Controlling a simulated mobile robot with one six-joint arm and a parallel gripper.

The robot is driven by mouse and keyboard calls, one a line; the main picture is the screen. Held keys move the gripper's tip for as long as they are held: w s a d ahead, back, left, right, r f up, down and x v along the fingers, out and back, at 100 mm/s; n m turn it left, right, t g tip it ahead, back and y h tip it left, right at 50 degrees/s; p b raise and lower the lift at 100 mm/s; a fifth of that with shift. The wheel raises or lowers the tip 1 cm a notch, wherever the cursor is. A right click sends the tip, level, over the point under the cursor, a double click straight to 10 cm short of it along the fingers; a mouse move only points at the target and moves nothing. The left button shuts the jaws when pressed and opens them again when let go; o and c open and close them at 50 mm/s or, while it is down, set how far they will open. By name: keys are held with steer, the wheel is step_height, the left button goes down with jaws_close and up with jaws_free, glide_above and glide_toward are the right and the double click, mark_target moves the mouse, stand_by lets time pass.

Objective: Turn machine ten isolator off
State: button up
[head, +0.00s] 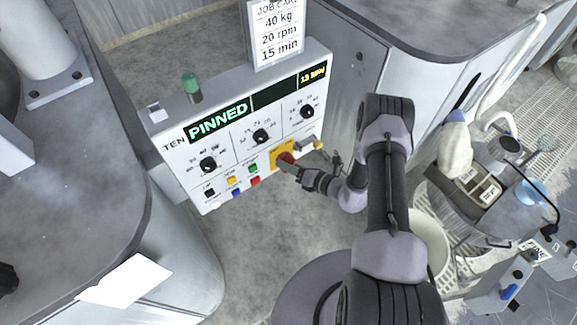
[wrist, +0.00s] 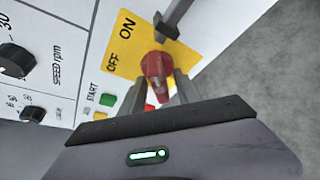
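The machine ten isolator is a red rotary knob (wrist: 157,72) on a yellow plate (wrist: 185,58) with ON and OFF lettering in the wrist view. In the head view the plate (head: 277,150) is at the lower right of the panel marked TEN (head: 196,155), and the knob is partly covered by my gripper. My gripper (wrist: 160,82) is at the knob, with one finger on each side of it. I cannot tell whether the fingers touch it, nor which label the knob points to.
A grey bar (wrist: 174,18) stands out close beside the knob. Green (head: 253,168) and red (head: 255,181) buttons and dials (head: 261,136) are nearby on the panel. The display (head: 218,122) reads PINNED.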

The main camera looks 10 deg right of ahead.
steer(key=shift+c, duration=0.5)
jaws_close()
steer(key=n+h+p, duration=0.2)
steer(key=n, duration=0.1)
steer(key=shift+r, duration=0.1)
steer(key=n+h+p, duration=0.1)
steer(key=n+h, duration=0.1)
steer(key=n, duration=0.1)
steer(key=shift+t, duration=0.4)
steer(key=n+t+h+p, duration=0.1)
steer(key=n+h, duration=0.1)
steer(key=n, duration=0.1)
steer(key=shift+d, duration=0.1)
steer(key=shift+d+n+t+h, duration=0.1)
steer(key=shift+n+t+h, duration=0.75)
steer(key=shift+n, duration=0.85)
